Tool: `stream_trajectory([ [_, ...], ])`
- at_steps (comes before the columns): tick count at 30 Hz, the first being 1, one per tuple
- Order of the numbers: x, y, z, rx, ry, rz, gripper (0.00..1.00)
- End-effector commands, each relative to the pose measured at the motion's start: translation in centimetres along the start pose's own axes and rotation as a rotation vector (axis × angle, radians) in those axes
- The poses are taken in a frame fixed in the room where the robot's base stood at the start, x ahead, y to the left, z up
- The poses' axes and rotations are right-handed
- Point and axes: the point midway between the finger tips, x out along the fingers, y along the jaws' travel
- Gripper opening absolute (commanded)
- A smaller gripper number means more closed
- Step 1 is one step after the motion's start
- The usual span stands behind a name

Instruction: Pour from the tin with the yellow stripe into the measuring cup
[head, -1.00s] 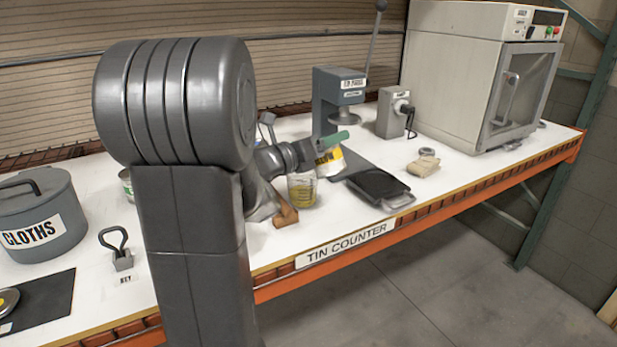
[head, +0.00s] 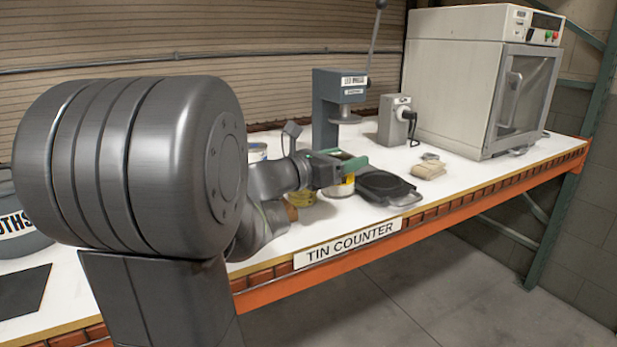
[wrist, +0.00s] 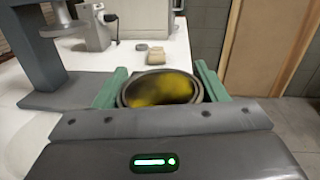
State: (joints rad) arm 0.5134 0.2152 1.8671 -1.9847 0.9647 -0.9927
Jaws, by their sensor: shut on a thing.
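My gripper (head: 347,164) is shut on the tin with the yellow stripe (head: 341,189), which hangs or stands roughly upright beside the black tray; whether it touches the counter I cannot tell. In the wrist view the tin's open round top (wrist: 158,90) sits between the green fingers, with yellow colorant inside. The measuring cup (head: 301,196) stands on the counter to the left of the tin, with yellow in it. My gripper and wrist hide part of the cup, and the wrist view does not show it.
The black tray (head: 385,186) lies right of the tin. A press (head: 328,105) stands behind, with a grey switch box (head: 396,120) and large cabinet (head: 470,75) farther right. A folded cloth (head: 429,170) lies near the front edge. Another tin (head: 257,152) stands behind my arm.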

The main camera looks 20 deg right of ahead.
Motion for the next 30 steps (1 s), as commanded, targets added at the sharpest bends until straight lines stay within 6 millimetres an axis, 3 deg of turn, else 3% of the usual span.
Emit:
stream_trajectory([
  [11,0.1,-0.5,-1.3,0.065,0.007,0.0,0.35],
  [25,0.1,-0.9,3.4,0.068,0.007,0.0,0.35],
  [30,0.1,-0.9,3.8,0.068,0.008,0.0,0.35],
])
